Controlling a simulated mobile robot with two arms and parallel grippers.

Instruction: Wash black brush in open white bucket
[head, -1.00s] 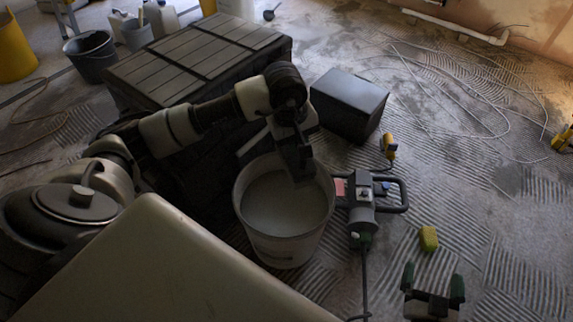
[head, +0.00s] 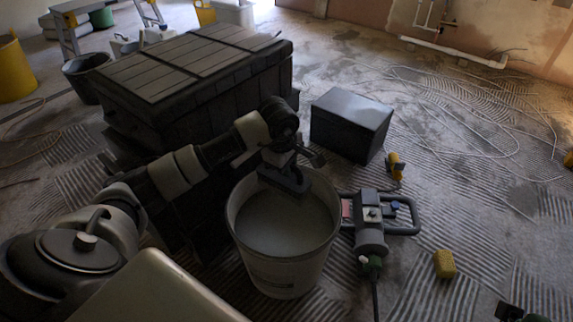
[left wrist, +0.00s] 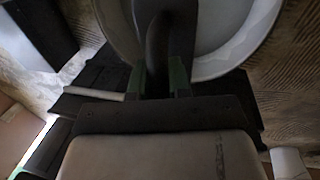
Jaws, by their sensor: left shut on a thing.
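The open white bucket (head: 283,272) stands on the floor in front of the dark chest, with pale grey liquid inside. My left gripper (head: 279,161) is over its back rim, shut on a dark thing that I take for the black brush (head: 287,182). The brush is over the bucket's opening; whether it touches the liquid I cannot tell. In the left wrist view, my gripper's green fingers (left wrist: 166,76) are on both sides of the dark handle (left wrist: 168,38), which reaches over the bucket (left wrist: 232,66). My right gripper (head: 516,313) shows only partly at the lower right edge.
A dark slatted chest (head: 175,70) stands behind my left arm. A dark box (head: 350,125) is behind the bucket. A mixer drill (head: 371,230) lies close to the bucket's right, with a yellow sponge (head: 444,264) farther right. Cables (head: 470,115) lie on the open floor.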

